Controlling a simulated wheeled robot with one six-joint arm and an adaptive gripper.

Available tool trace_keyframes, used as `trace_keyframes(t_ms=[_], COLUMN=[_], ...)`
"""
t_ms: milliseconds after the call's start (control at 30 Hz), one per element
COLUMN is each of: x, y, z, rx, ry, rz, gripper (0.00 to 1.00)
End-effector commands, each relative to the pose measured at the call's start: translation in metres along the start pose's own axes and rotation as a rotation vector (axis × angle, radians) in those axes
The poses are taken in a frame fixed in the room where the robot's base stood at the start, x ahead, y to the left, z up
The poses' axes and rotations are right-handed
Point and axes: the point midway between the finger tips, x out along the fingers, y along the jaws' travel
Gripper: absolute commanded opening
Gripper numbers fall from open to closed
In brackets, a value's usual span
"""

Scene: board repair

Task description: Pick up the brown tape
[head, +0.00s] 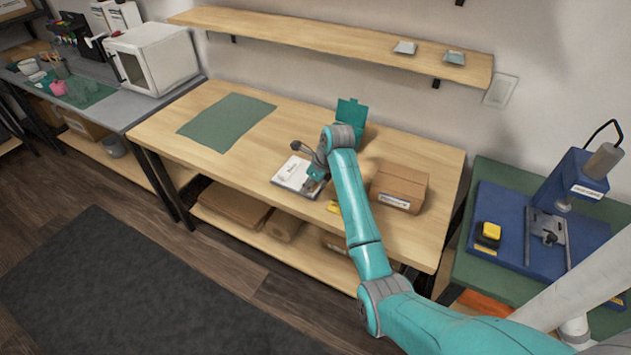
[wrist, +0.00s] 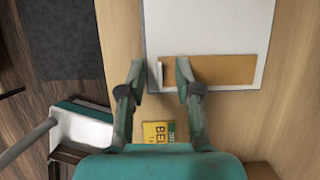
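My gripper (head: 316,180) hangs over the right end of a white box (head: 290,172) on the wooden workbench. In the wrist view my gripper (wrist: 160,76) is open, its fingers apart, with nothing seen held between them. A flat brown strip (wrist: 215,69) lies along the near edge of the white box (wrist: 205,25), just beyond and right of the fingertips; it may be the brown tape, but I cannot be sure. A small pale piece is at its left end. In the head view my gripper largely covers this spot.
A yellow lettered item (wrist: 157,133) lies under the gripper. A cardboard box (head: 402,183) stands right of my arm, and a teal holder (head: 351,113) behind it. A green mat (head: 228,121) lies left, with bare bench around it. A shelf (head: 330,43) hangs above.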

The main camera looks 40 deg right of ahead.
Motion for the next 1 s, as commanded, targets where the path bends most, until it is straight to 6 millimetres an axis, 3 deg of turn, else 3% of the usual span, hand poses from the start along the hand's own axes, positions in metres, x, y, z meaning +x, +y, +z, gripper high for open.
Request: trace_keyframes(t_ms=[233,400,800,1000], x=[0.002,0.002,0.000,-0.023], y=[0.000,0.000,0.000,-0.001], z=[0.000,0.000,0.001,0.011], rx=[0.000,0.000,0.000,-0.001], ry=[0.000,0.000,-0.001,-0.003], rz=[0.000,0.000,-0.001,-0.003], gripper=[0.33,0.00,0.00,0.00])
